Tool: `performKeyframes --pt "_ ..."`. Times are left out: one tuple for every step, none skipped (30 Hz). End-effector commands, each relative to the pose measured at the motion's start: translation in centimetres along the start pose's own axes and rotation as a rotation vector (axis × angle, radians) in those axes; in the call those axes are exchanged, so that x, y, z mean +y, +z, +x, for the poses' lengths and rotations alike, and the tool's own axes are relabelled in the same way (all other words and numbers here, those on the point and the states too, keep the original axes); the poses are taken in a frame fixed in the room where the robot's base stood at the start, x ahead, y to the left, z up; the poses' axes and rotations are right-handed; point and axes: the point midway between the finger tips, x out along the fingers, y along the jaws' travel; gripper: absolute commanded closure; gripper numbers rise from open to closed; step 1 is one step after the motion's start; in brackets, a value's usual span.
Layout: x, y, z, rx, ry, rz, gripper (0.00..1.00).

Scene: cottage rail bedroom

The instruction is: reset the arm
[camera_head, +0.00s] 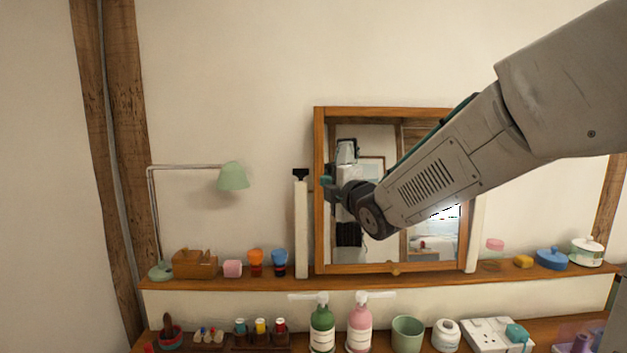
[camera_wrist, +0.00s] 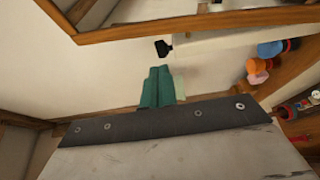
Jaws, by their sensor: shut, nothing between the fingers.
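My arm reaches in from the right in the head view, in front of the wood-framed mirror (camera_head: 318,240). My gripper (camera_head: 327,183) is at its end, near the mirror's left frame edge, and looks small and dark there. In the wrist view my gripper's teal fingers (camera_wrist: 157,88) are together with nothing between them. The mirror frame (camera_wrist: 185,22) crosses the top of the wrist view. My arm hides part of the mirror glass.
A wooden shelf (camera_head: 350,278) carries a green lamp (camera_head: 233,177), a wooden box (camera_head: 195,264), a pink cube (camera_head: 232,268), orange (camera_head: 255,262) and blue (camera_head: 280,262) cups, and a white post (camera_head: 301,230). Below stand green (camera_head: 322,328) and pink (camera_head: 360,328) bottles. The upper wall is clear.

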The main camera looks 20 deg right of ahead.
Motion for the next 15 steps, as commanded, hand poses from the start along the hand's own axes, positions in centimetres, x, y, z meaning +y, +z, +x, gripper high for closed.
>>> performKeyframes --pt "0.1 0.6 -1.0 -0.005 0.001 -0.001 1.0" --pt "0.0 0.8 -1.4 -0.005 0.0 -0.002 1.0" --pt "0.0 1.1 -2.0 -0.006 0.0 -0.002 1.0" --pt "0.0 1.3 -2.4 -0.006 0.0 -0.001 1.0" --pt "0.0 1.4 -2.6 -0.005 0.0 -0.002 1.0" --pt "0.0 1.5 -3.0 -0.005 0.0 -0.001 1.0" --pt "0.0 1.5 -3.2 -0.004 -0.001 -0.001 1.0" --pt "-0.1 1.6 -3.3 -0.003 -0.001 -0.001 1.0" --pt "-0.1 1.6 -3.5 -0.003 -0.001 -0.001 1.0" --pt "-0.1 1.6 -3.6 -0.003 -0.001 -0.001 1.0" --pt "-0.1 1.7 -3.6 -0.003 -0.001 -0.001 1.0" --pt "-0.1 1.7 -3.7 -0.002 -0.001 -0.001 1.0" --pt "-0.1 1.7 -3.7 -0.002 -0.001 0.001 1.0" --pt "-0.1 1.7 -3.7 -0.002 -0.001 0.007 1.0" --pt "-0.2 1.7 -3.7 -0.004 -0.008 0.026 1.0"
